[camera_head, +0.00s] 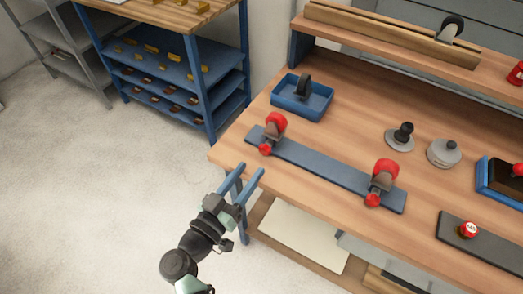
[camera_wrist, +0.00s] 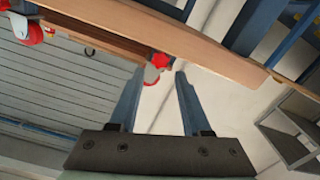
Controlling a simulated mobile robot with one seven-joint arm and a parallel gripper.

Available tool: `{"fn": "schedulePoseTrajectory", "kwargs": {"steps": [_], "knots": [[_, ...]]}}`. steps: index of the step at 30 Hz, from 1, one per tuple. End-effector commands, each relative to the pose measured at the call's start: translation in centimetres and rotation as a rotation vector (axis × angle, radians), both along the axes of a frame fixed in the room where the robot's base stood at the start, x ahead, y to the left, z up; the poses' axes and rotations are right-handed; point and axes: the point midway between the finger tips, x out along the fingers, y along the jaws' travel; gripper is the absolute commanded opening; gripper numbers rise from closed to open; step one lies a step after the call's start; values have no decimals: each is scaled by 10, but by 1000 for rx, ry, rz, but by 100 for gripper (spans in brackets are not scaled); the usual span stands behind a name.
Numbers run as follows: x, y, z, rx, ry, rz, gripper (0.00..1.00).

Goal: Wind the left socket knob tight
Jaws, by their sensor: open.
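Two red-knobbed sockets stand on a long blue-grey plate (camera_head: 325,170) on the wooden bench. The left socket has a red top and a small red knob (camera_head: 265,149) at its front. The right socket has a similar red knob (camera_head: 372,200). My gripper (camera_head: 250,172) is open and empty, just off the bench's front left edge, apart from the left socket. In the wrist view, a red knob (camera_wrist: 160,59) shows beyond the open fingers of my gripper (camera_wrist: 155,85), and another red knob (camera_wrist: 33,34) is at the upper left.
A blue tray (camera_head: 302,97) with a dark part sits behind the plate. Grey round parts (camera_head: 444,153) and a dark plate with a red cap (camera_head: 468,230) are on the right. A blue shelf (camera_head: 175,75) stands left of the bench. The floor at left is clear.

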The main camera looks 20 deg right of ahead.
Motion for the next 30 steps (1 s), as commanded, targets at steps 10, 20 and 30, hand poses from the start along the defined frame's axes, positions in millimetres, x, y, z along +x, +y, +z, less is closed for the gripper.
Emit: {"fn": "schedulePoseTrajectory", "kwargs": {"steps": [10,20,30], "knots": [[37,-48,-1,0,-3,-2,48],[44,-56,0,0,-1,1,48],[44,-55,1,0,-1,1,7]]}}
